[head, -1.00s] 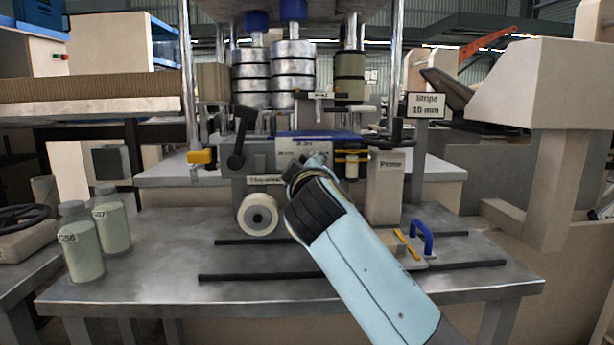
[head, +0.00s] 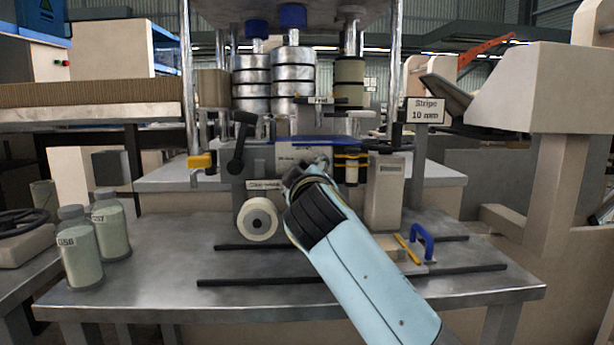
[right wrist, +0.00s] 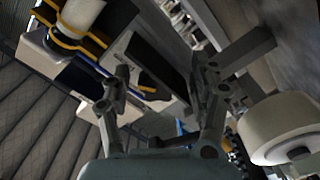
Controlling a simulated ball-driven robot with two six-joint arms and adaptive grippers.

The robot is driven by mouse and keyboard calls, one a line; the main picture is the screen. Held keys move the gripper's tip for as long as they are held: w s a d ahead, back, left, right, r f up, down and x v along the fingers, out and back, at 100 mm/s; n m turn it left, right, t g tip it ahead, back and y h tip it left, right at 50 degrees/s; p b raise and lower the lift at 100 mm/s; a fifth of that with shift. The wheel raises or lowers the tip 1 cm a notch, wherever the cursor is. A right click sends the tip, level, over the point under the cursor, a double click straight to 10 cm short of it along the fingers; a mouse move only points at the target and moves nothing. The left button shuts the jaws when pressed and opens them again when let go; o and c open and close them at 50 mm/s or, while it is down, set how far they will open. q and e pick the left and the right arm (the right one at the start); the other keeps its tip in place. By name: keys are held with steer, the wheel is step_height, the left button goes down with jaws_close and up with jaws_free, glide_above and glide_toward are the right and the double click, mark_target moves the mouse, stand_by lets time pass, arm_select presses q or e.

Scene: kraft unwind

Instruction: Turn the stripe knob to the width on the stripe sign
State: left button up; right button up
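The stripe sign (head: 424,109) stands at the right of the machine in the head view and reads "Stripe 10 mm". My right gripper (right wrist: 165,85) is in front of the machine's grey front panel (head: 260,157). Its two fingers are apart in the right wrist view, with nothing clearly held between them. In the head view my right wrist covers part of the panel. I cannot make out the stripe knob with certainty; it may be behind my gripper. My left gripper is not in view.
A white roller (head: 258,218) sits beside my right gripper, also in the right wrist view (right wrist: 282,128). A black lever (head: 239,145) is at the panel's left, a beige box (head: 384,192) at its right. A blue handle (head: 423,240) and two bottles (head: 80,252) are on the bench.

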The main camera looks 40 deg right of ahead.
steer(key=v, duration=0.7)
steer(key=shift+s, duration=0.25)
steer(key=shift+a, duration=0.1)
